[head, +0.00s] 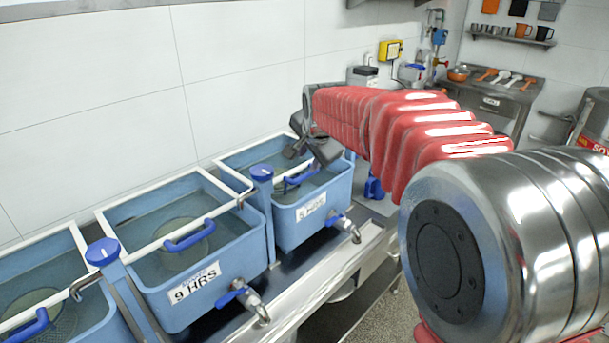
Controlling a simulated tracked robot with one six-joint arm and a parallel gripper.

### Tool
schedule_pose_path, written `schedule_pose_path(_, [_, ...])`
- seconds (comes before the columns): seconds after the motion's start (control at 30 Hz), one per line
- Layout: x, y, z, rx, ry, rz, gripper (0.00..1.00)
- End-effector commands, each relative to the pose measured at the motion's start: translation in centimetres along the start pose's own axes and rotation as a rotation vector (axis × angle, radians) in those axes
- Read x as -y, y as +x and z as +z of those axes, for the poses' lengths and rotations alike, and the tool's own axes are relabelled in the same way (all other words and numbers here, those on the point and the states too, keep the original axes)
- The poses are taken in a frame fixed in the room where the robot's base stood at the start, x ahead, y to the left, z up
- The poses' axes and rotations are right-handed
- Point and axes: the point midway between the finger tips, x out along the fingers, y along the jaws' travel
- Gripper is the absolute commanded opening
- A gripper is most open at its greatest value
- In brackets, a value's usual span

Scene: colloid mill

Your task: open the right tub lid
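The right tub (322,222) is a blue rectangular tub with a white label on its front, at the far end of the row. Its see-through lid has a white frame (236,150) and a blue handle (298,179). The lid appears to lie flat over the tub. My gripper (308,152), dark grey at the end of my red-sleeved arm, is over the right part of this lid, just above and beside the handle. I cannot tell whether it touches the handle. The gripper hides the lid's far right part, and its finger gap is not clear.
A middle tub (186,295) labelled 9 HRS and a left tub (72,330) stand nearer, with similar handled lids. Blue-handled taps (247,297) stick out in front over the metal bench (310,292). A white wall (120,80) rises behind the tubs.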

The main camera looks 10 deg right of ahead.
Motion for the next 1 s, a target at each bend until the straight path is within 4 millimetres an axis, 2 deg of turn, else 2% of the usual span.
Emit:
schedule_pose_path(0.17, [-0.1,1.8,0.0,0.001,0.000,0.002,0.33])
schedule_pose_path(0.8, [-0.1,10.6,0.0,0.001,0.000,0.002,0.33])
schedule_pose_path(1.0, [-0.1,12.7,0.0,0.000,0.000,0.001,0.33])
